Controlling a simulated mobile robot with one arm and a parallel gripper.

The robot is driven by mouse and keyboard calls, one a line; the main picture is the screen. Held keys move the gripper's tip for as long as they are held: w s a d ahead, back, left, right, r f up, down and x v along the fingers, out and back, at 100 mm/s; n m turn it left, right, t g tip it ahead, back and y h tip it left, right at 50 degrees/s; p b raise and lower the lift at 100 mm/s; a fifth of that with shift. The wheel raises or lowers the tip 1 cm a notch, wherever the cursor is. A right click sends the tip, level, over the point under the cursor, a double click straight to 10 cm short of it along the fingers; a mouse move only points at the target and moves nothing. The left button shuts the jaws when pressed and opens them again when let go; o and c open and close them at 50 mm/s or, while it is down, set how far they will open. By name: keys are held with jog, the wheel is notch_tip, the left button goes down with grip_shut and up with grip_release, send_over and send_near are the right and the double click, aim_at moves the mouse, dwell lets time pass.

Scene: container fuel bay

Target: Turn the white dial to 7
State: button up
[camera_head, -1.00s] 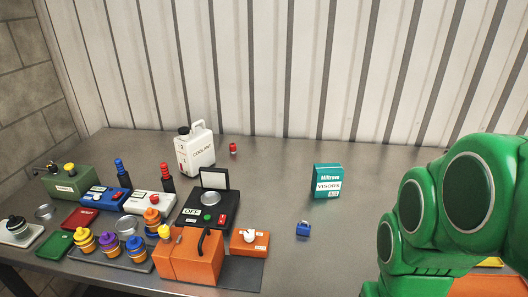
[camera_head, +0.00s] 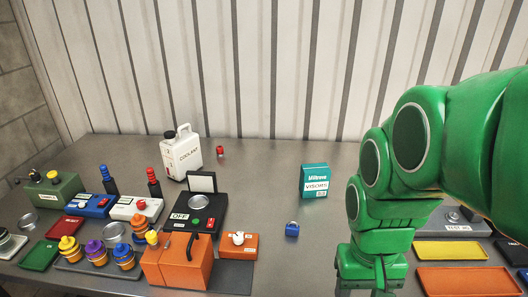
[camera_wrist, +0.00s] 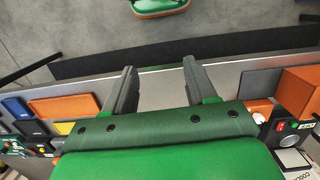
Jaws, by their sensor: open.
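The white dial (camera_head: 238,238) sits on top of a small orange box (camera_head: 240,251) at the front middle of the bench, just right of a larger orange box. The number it points to is too small to read. In the wrist view the white dial (camera_wrist: 262,105) shows small at the right, beside the right finger and partly cut off by my gripper's body. My gripper (camera_wrist: 160,72) is open and empty, its two dark fingers over the bench's front edge and floor. In the head view my arm hangs to the right of the dial, clearly apart from it.
A large orange box (camera_head: 177,263) with a black handle stands left of the dial. A blue padlock-like item (camera_head: 292,230) and a teal VISORS box (camera_head: 314,181) lie to its right. Yellow (camera_head: 450,251) and orange (camera_head: 470,280) trays lie beyond my arm. Bench between dial and arm is mostly clear.

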jog(key=w+a+r, duration=0.3)
jog(key=w+a, duration=0.2)
jog(key=w, duration=0.6)
jog(key=n+g+h, duration=0.2)
jog(key=n+h, duration=0.1)
jog(key=n, duration=0.6)
send_near(238, 236)
jog(key=shift+x, duration=4.3)
grip_shut()
